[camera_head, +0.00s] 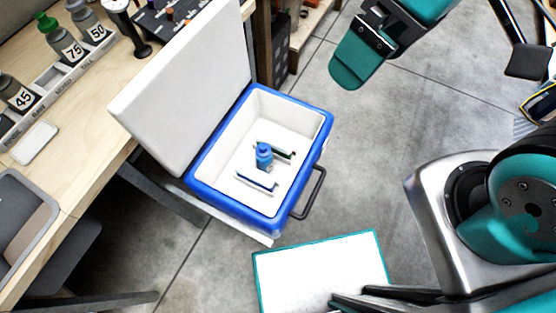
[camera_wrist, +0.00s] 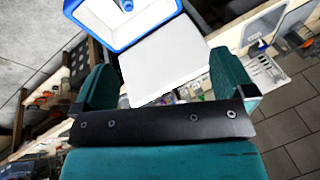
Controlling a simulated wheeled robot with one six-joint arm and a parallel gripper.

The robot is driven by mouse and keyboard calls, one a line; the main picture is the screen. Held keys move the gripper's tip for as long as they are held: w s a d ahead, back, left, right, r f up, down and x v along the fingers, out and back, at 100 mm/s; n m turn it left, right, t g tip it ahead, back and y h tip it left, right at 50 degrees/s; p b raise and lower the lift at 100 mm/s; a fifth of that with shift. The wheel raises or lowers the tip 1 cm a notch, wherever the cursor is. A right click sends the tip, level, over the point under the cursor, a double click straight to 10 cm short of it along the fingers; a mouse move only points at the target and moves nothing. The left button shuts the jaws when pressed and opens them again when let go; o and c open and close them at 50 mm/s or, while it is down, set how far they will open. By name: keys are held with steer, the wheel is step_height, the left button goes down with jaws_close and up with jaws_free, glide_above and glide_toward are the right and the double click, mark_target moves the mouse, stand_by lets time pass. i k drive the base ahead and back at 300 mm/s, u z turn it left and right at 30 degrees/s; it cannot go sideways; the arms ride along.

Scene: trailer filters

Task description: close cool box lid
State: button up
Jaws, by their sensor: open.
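The cool box (camera_head: 323,130) stands right of the workbench, with a blue rim and white inside. Its white lid (camera_head: 185,85) is open, tilted up on the bench side. A blue bottle (camera_head: 264,156) stands inside, between small rack-like pieces. My gripper (camera_head: 352,62) is up and to the right of the box in the head view, apart from the lid. In the wrist view, my gripper's teal fingers (camera_wrist: 163,70) are spread with nothing held. The white lid (camera_wrist: 160,62) shows beyond and between them, and the blue-rimmed box (camera_wrist: 90,38) is at the top.
The workbench (camera_head: 95,110) at left holds labelled bottles (camera_head: 66,46) in a rack. A metal handle (camera_head: 312,195) sticks out from the box's right side. A white, teal-edged panel (camera_head: 320,270) lies below the box. Grey floor (camera_head: 360,150) is free to its right.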

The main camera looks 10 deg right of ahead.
mark_target(172, 106)
steer(key=u, duration=0.6)
steer(key=k, duration=0.45)
steer(key=u, duration=0.9)
steer(key=i, duration=1)
steer(key=z, duration=0.95)
